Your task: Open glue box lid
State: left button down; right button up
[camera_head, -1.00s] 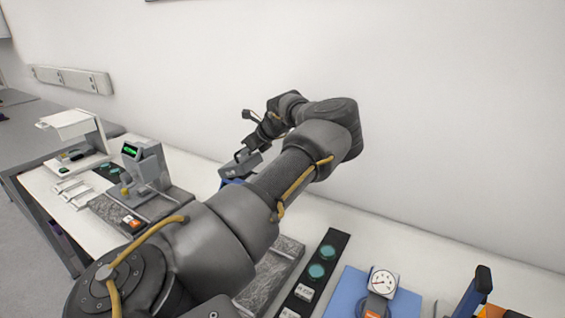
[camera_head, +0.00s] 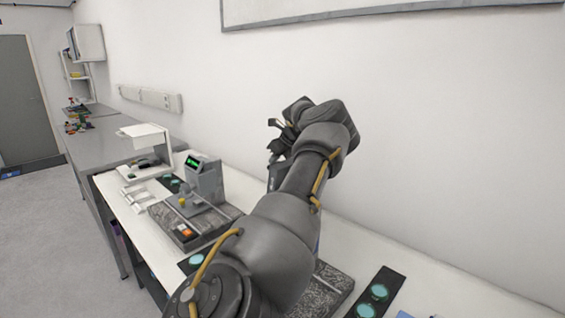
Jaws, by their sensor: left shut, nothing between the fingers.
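My left arm crosses the middle of the view from the bottom. Its dark left gripper (camera_head: 275,126) is small and far off beyond the forearm, in front of the white wall. The gripper is shut and holds nothing. Just below it, a grey box-like thing (camera_head: 273,178) shows at the left edge of my forearm; most of it is hidden, and I cannot tell whether it is the glue box or how its lid stands. I cannot tell whether the gripper touches it. My right gripper is out of view.
Dark strips with teal discs (camera_head: 378,291) lie at the front right. Open floor (camera_head: 50,240) is at left.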

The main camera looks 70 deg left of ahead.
pick_arm(q)
jog(key=shift+s+a+f, duration=0.25)
jog(key=shift+s+a, duration=0.05)
jog(key=shift+a, duration=0.25)
jog(key=shift+s+a+f, duration=0.25)
jog(key=shift+s+a, duration=0.1)
jog(key=shift+a, duration=0.25)
jog(key=shift+s+a+f, duration=0.25)
jog(key=shift+s+a, duration=0.05)
jog(key=shift+a, duration=0.25)
jog(key=shift+r, duration=0.1)
notch_tip(320, 180, up, 10)
jog(key=s+a+p, duration=0.1)
jog(key=a+p, duration=0.1)
jog(key=p, duration=0.7)
jog(key=shift+s+a+f, duration=0.15)
jog(key=shift+s+f, duration=0.05)
jog(key=shift+f, duration=0.05)
